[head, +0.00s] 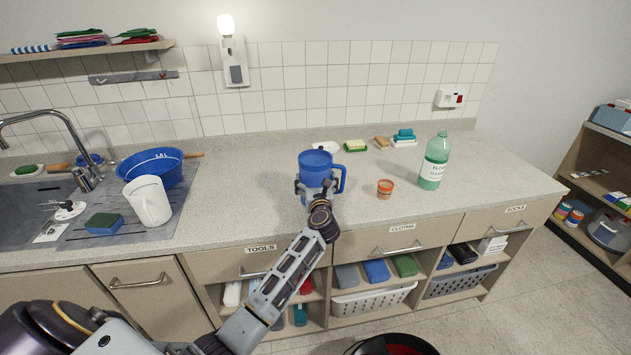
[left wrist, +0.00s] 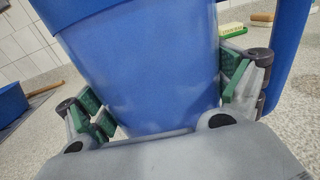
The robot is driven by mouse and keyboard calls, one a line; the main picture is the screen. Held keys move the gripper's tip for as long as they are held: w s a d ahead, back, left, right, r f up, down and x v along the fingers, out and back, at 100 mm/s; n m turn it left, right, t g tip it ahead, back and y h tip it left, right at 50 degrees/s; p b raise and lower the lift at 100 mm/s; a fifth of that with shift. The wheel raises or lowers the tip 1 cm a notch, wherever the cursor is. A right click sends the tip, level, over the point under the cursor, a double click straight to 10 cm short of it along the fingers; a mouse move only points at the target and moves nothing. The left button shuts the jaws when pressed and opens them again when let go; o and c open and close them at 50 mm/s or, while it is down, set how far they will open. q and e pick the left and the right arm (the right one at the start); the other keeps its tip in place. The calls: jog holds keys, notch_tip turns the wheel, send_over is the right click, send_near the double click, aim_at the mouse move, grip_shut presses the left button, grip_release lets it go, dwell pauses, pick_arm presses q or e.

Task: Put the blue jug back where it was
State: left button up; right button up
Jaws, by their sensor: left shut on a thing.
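The blue jug (head: 316,166) stands upright at the middle of the counter, its handle on the right side. My left gripper (head: 319,190) is shut around the jug's body from the front. In the left wrist view the blue jug (left wrist: 145,70) fills the middle, with green finger pads on both sides of it. The jug's base is hidden by the gripper, so I cannot tell whether it touches the counter. My right gripper is not in view.
A small orange cup (head: 385,189) and a green bottle (head: 434,162) stand right of the jug. Sponges and brushes (head: 355,145) lie behind. A white jug (head: 148,201) and blue basin (head: 150,163) are by the sink (head: 35,215). The counter (head: 245,200) left of the jug is clear.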

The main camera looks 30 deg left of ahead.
pick_arm(q)
jog(key=o, duration=1.8)
jog(key=shift+c, duration=0.2)
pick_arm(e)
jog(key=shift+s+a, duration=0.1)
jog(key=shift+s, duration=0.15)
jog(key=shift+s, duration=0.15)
pick_arm(q)
jog(key=shift+r, duration=0.15)
jog(key=shift+v, duration=1.2)
jog(key=v, duration=0.7)
jog(key=shift+s+d+b, duration=0.1)
jog(key=shift+s+b, duration=0.1)
jog(key=shift+b, duration=0.1)
jog(key=shift+v, duration=1.15)
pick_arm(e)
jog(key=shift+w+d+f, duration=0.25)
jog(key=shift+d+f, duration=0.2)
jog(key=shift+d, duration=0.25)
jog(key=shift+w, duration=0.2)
